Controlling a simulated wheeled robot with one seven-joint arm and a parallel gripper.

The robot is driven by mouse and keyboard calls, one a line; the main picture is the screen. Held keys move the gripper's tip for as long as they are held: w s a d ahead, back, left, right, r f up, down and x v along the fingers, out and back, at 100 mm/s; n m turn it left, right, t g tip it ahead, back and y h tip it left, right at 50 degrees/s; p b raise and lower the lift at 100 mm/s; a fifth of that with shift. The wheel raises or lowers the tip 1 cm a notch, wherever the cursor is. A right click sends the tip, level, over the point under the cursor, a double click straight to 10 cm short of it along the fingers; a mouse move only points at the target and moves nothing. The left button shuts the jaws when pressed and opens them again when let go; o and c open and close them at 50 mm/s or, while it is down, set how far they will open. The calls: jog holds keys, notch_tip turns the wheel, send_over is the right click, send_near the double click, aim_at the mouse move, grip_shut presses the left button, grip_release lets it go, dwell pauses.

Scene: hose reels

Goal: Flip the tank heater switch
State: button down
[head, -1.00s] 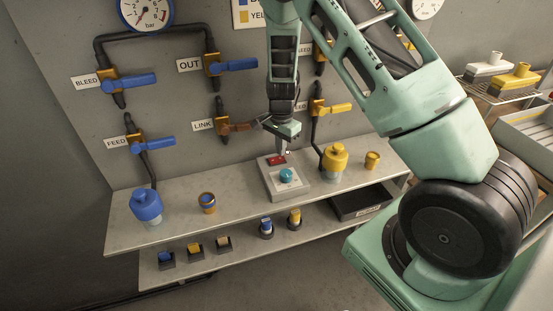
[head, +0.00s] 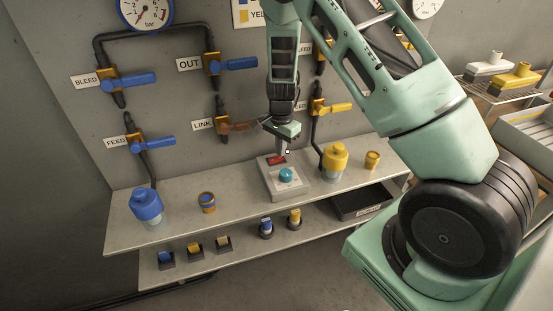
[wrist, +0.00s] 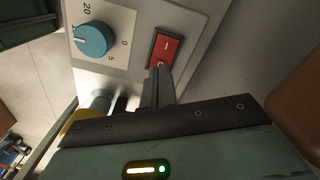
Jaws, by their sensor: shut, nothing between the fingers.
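The heater control box (head: 289,187) is a light grey box on the upper shelf. It carries a red rocker switch (head: 277,160) at its back and a round blue knob (head: 286,174) in front. In the wrist view the red switch (wrist: 166,47) shows a white line and a small round mark, and the blue knob (wrist: 94,39) sits to its left by printed numbers. My gripper (head: 284,152) points down over the red switch. Its shut fingertips (wrist: 160,70) are at the switch's near end and hide part of it; they seem to touch it.
A yellow-capped bottle (head: 335,156) stands right of the box, with a small yellow cup (head: 372,160) beyond. A blue-capped bottle (head: 146,205) and an orange-and-blue cup (head: 207,203) stand left. Valves with labels line the wall behind, including the LINK valve (head: 236,126).

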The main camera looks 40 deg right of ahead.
jog(key=shift+f+b, duration=0.4)
jog(key=shift+f, duration=0.35)
dwell(0.3)
notch_tip(320, 180, up, 7)
jog(key=p, duration=0.6)
jog(key=shift+r, duration=0.1)
dwell(0.7)
